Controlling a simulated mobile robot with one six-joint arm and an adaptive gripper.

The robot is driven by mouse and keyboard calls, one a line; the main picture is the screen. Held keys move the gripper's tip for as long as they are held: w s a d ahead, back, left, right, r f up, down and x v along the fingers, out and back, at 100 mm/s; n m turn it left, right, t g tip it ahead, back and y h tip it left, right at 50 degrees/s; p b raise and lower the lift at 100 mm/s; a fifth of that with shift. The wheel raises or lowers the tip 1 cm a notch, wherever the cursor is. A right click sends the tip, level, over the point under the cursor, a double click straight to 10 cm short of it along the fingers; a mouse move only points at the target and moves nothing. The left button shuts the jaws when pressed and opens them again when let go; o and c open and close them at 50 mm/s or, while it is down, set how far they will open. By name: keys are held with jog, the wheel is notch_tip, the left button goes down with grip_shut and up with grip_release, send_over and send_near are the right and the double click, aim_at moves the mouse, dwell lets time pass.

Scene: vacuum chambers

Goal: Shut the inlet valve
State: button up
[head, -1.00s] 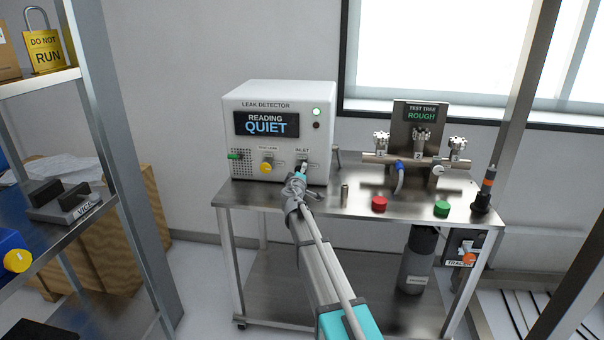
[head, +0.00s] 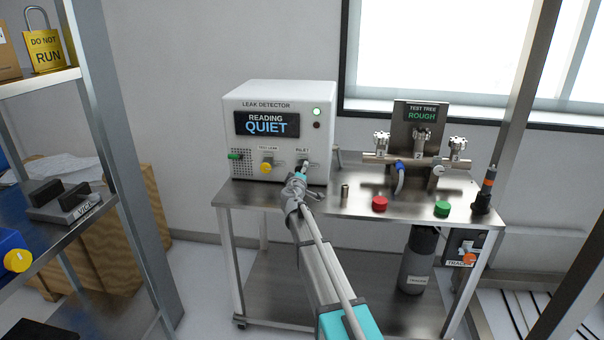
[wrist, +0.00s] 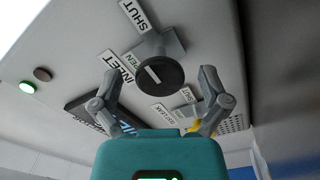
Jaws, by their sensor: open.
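The inlet valve is a dark round knob (wrist: 162,75) with a white line on its face, seen in the wrist view beside labels reading INLET, OPEN and SHUT. I cannot tell for certain which label the line marks. In the head view, it sits at the lower right of the white leak detector's front (head: 285,108), largely hidden by my gripper (head: 299,178). In the wrist view my gripper (wrist: 158,80) is open, with one finger on each side of the knob. Neither finger visibly touches it.
A yellow test leak knob (head: 266,167) and a green fitting (head: 235,156) are left of the inlet. A metal cylinder (head: 345,191), red button (head: 379,204) and green button (head: 442,208) stand on the steel cart (head: 410,206). The test tree (head: 415,125) is at right.

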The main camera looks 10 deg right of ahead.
jog(key=v, duration=1.2)
dwell(0.3)
jog(key=s+d+f+m+g+h, duration=0.1)
jog(key=s+d+f+m+g, duration=0.4)
jog(key=s, duration=0.3)
jog(key=s+d+f+m+g+h, duration=0.1)
jog(key=s+d+f+m+g, duration=0.2)
jog(key=s+d+f+g, duration=0.3)
jog(key=s+a+f+m+g+y, duration=0.1)
jog(key=s+a+f+g+y, duration=0.25)
jog(key=s, duration=0.65)
jog(key=s+a+f+g+y, duration=0.3)
jog(key=s+a+f+y, duration=0.1)
jog(key=s, duration=0.6)
notch_tip(320, 180, up, 23)
jog(key=p, duration=2.3)
jog(key=shift+w+d, duration=0.2)
jog(key=shift+w, duration=0.15)
